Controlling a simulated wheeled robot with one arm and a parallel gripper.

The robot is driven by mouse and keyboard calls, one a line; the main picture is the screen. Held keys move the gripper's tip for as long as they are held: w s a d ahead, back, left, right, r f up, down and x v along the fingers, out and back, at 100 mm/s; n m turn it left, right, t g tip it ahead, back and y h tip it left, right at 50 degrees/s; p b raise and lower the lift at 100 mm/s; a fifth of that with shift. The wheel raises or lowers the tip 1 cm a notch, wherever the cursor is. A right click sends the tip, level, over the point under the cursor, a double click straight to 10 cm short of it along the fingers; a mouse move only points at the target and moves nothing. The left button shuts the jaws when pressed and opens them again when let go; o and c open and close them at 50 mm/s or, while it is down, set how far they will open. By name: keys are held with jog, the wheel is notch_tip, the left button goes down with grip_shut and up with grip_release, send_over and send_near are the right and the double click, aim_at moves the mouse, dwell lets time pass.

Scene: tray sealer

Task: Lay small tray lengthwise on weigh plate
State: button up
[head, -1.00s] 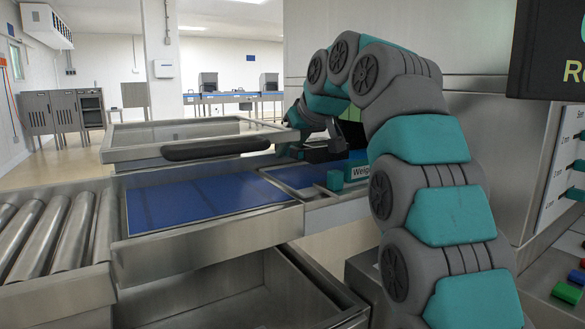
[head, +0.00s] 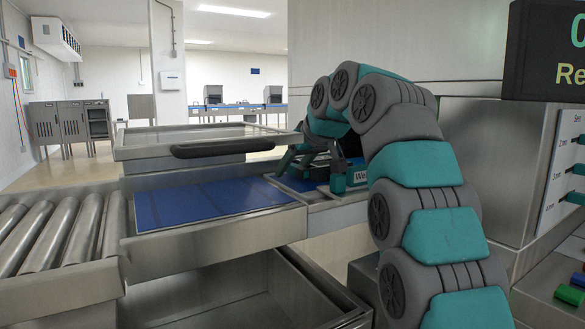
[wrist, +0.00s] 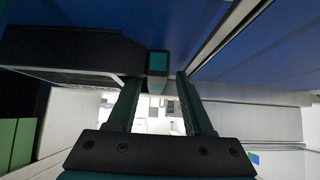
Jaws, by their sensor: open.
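My gripper (wrist: 158,78) is open in the wrist view, its two fingers spread apart. A dark, flat-sided object (wrist: 65,50), possibly the small tray, lies at upper left, close to the left finger. A small teal block (wrist: 157,62) shows at its end, between the fingertips.
A blue-topped section (head: 215,202) in a steel frame is clear at centre left, with rollers (head: 50,238) to its left. A raised steel frame with a black handle (head: 222,148) stands behind. An open steel bin (head: 235,295) is below. A control panel is at right.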

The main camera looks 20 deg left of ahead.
jog(key=shift+r, duration=0.2)
jog(key=p+v, duration=0.1)
jog(key=v, duration=1.1)
jog(key=shift+p, duration=0.3)
jog(key=shift+d+f, duration=0.1)
jog(key=shift+d, duration=0.05)
